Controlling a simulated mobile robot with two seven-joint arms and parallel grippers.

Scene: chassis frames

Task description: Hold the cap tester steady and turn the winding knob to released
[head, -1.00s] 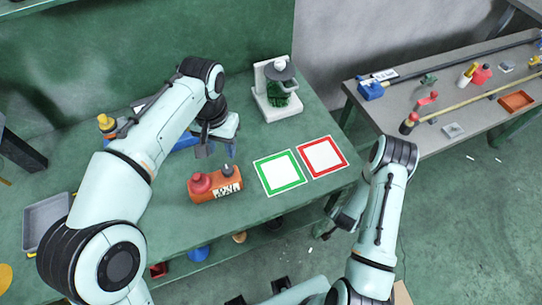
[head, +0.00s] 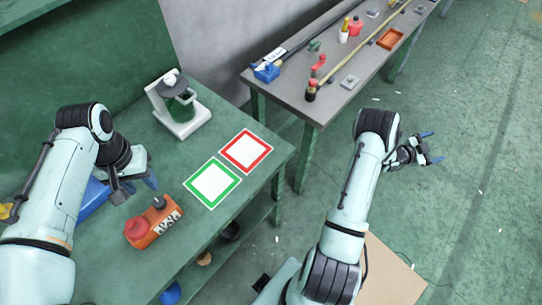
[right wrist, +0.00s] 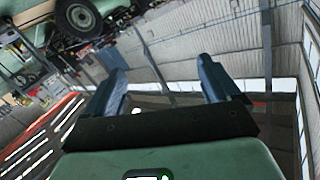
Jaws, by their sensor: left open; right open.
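An orange device (head: 152,229) with a red knob (head: 136,229), a dark knob and a printed label lies on the green bench. A white stand (head: 186,128) with a grey round top and a green part stands further back. I cannot tell for sure which of the two is the cap tester, and no knob setting is readable. My left gripper (head: 134,190) is open and empty above the bench, just behind the orange device and apart from it. My right gripper (head: 432,148) is open and empty over the floor at right; its blue fingers (right wrist: 165,80) show spread apart in the right wrist view.
A green-framed card (head: 212,183) and a red-framed card (head: 246,150) lie flat on the bench. A grey table (head: 340,70) with several tools stands at the back. Floor at right is open.

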